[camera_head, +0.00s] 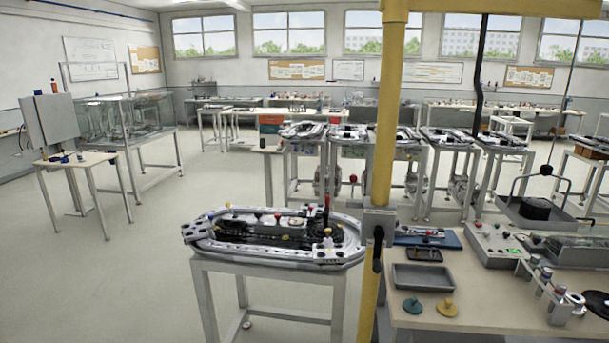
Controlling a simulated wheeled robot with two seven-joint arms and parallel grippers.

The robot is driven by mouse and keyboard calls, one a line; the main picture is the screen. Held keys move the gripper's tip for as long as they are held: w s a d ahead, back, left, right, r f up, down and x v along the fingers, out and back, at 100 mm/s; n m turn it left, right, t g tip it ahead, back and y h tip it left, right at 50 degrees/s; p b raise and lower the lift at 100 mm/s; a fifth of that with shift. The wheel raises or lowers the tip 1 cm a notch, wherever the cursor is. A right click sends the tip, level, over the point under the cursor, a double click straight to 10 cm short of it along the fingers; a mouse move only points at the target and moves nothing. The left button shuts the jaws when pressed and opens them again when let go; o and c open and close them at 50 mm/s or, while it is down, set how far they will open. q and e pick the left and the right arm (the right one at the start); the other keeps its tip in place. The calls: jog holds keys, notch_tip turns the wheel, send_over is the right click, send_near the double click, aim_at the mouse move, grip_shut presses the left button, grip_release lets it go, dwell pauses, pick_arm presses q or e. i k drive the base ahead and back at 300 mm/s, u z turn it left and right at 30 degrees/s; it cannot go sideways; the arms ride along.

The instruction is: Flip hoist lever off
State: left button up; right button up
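A yellow hoist post (385,120) stands right of centre, with a yellow beam (480,6) running right from its top. A grey box (379,218) is fixed on the post. A black lever (377,252) hangs down from this box, its handle close to vertical. I cannot tell from its look which position is off. On the right, a thin cable ends in a wire frame (535,178) around a dark round weight (536,208) on a grey tray. Neither of my grippers is in view.
A ring track on a grey stand (275,238) is left of the post. The bench (480,315) at right holds a grey tray (422,277), two small knobbed discs and a control panel (490,245). Open floor (110,285) lies at left; more ring tracks stand behind.

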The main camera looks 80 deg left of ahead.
aim_at(353, 178)
jog(key=u, duration=2.3)
jog(key=k, duration=0.9)
jog(key=z, duration=0.35)
jog(key=i, duration=0.65)
jog(key=z, duration=0.45)
jog(key=i, duration=1.05)
jog(key=u, duration=1.25)
jog(key=i, duration=0.85)
jog(key=u, duration=0.35)
